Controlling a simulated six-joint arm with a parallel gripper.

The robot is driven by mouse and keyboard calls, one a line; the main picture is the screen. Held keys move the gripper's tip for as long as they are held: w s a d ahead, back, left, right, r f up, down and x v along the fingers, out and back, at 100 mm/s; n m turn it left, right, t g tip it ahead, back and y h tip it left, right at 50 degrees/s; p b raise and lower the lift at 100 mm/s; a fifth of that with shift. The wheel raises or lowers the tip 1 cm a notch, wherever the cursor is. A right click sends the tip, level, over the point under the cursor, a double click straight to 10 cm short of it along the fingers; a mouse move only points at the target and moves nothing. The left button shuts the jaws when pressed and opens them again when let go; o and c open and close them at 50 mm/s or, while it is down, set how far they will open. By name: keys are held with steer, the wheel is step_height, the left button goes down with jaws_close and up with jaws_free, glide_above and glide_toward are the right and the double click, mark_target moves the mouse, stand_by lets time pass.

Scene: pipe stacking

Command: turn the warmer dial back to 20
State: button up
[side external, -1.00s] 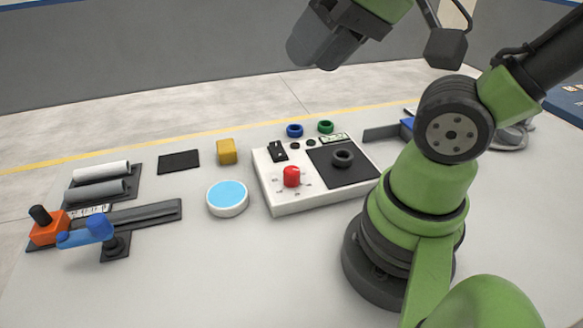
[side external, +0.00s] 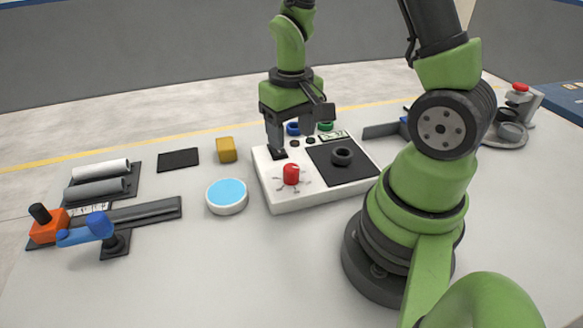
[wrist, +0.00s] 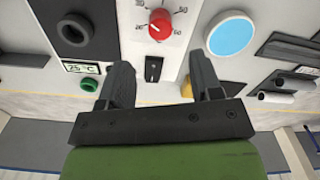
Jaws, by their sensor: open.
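The red dial (side external: 291,174) stands on the top of the white warmer box (side external: 315,203), with scale marks around it. In the wrist view the dial (wrist: 160,24) has a small white mark on its lower-left side; which number it points to is too small to tell surely. A small display (wrist: 82,67) on the box seems to read 25 °C. My gripper (side external: 293,143) is open and empty, pointing down over the back part of the box, behind the dial. In the wrist view its fingers (wrist: 161,82) are spread wide, with the dial beyond them.
A black switch (wrist: 152,68) lies between my fingers in the wrist view. A black pad with a dark ring (side external: 342,156) is right of the dial. A blue-topped round dish (side external: 227,197) and yellow block (side external: 226,151) stand left of the box. The table in front is clear.

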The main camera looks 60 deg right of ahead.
mark_target(292, 167)
step_height(292, 167, down, 9)
stand_by(0.4)
steer(key=c, duration=0.9)
